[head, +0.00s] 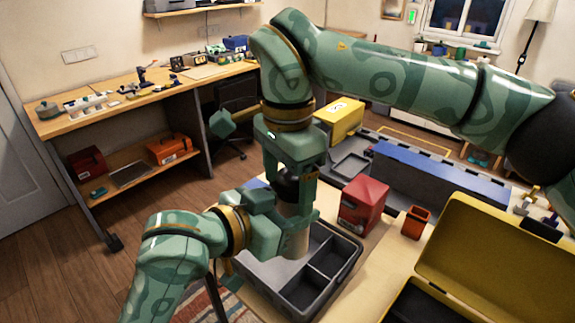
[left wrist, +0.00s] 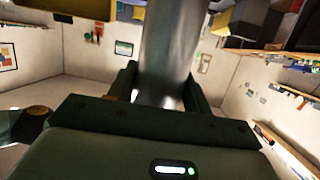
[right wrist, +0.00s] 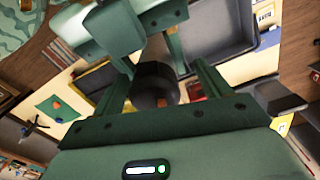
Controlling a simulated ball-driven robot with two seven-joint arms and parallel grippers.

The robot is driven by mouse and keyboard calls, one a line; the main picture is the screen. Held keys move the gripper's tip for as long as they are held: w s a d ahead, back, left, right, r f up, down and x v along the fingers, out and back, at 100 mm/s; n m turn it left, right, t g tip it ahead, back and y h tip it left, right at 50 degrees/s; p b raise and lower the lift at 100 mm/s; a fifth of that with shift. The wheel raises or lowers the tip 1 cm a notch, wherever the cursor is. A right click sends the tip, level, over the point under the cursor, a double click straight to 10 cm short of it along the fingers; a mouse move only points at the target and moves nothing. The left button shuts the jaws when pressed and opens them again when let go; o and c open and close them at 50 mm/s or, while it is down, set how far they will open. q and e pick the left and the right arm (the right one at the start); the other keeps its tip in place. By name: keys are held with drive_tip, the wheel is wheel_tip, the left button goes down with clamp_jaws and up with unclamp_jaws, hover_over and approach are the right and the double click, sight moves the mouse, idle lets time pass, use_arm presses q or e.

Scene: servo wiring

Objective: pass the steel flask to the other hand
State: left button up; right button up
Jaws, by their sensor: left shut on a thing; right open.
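The steel flask (head: 297,243) is held upright over a grey divided tray, its dark cap (head: 288,186) at the top. My left gripper (head: 288,217) is shut around the flask's body from the left. In the left wrist view the shiny steel body (left wrist: 170,45) stands between its fingers. My right gripper (head: 290,176) points down from above and is open, its fingers on either side of the cap. In the right wrist view the black cap (right wrist: 155,86) sits between the open fingers; whether they touch it I cannot tell.
The grey tray (head: 346,262) lies below the flask on the table. A red box (head: 364,203) and a small orange bin (head: 416,222) stand to its right. An open yellow case (head: 500,258) is at the right front. A blue-topped long box (head: 425,178) lies behind.

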drive_tip(key=c, duration=1.4)
use_arm(q)
drive_tip(key=o, duration=1.3)
drive_tip(key=shift+s+d, duration=0.1)
use_arm(e)
drive_tip(key=shift+o, duration=0.2)
drive_tip(key=shift+r, duration=0.1)
use_arm(q)
drive_tip(key=shift+o, duration=0.2)
